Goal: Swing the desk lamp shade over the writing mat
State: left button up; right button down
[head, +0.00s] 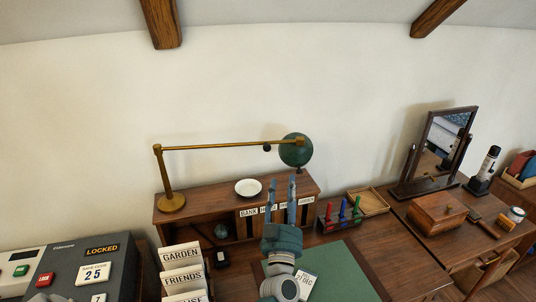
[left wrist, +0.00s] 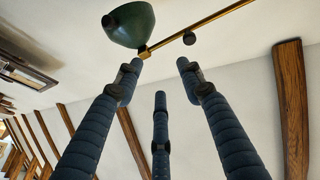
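The desk lamp has a brass base (head: 172,203) on the left end of the desk's raised shelf. Its long brass arm (head: 215,147) runs level to the right and ends at a dark green shade (head: 295,153), above the shelf's right end. The green writing mat (head: 345,280) lies on the desk, lower and nearer than the shade. My left gripper (head: 281,183) points upward below the shade, fingers spread and empty. In the left wrist view the shade (left wrist: 130,24) and arm (left wrist: 218,18) are beyond the open fingertips (left wrist: 160,72). My right gripper is not in view.
A white dish (head: 248,187) sits on the shelf. A rack of coloured stamps (head: 340,218) and a wooden tray (head: 368,203) stand right of my gripper. Labelled cards (head: 181,265) and a grey locked box (head: 70,272) are at left. A mirror (head: 440,145) stands at right.

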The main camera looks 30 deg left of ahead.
aim_at(267, 150)
pick_arm(q)
jog(key=w+a+r+n+y, duration=0.1)
jog(key=w+a, duration=0.1)
jog(key=a, duration=0.1)
jog(key=w+a+r+n+g+y+b, duration=0.1)
jog(key=w+a+r, duration=0.1)
jog(key=a, duration=0.1)
jog(key=w+a+r+g+y, duration=0.1)
jog(key=w+a+r+y, duration=0.1)
jog(key=a, duration=0.1)
jog(key=shift+w+a+n+b, duration=0.1)
jog(key=shift+a+n+b, duration=0.3)
grip_shut()
